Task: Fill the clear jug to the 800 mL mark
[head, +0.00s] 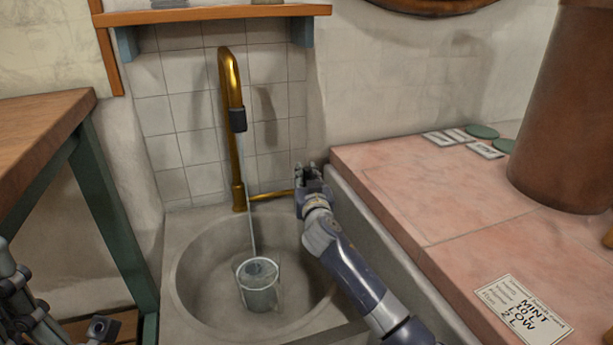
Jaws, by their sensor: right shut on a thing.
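The clear jug (257,293) stands upright in the round stone sink (185,285), under the brass tap (235,165). A thin stream of water (248,190) falls from the dark spout tip into the jug. The water level and marks on the jug are too small to read. My right gripper (306,180) is at the end of the tap's brass lever (270,196), right of the spout, and is shut on it; the fingertips are partly hidden. Parts of my left arm show at the lower left edge, and the state of its gripper (28,312) is unclear.
A pink tiled counter (420,210) runs along the right, with a label card (522,308), small cards and green discs (482,131), and a large brown cylinder (565,110). A wooden table (40,120) stands left. A shelf (215,14) hangs above the tap.

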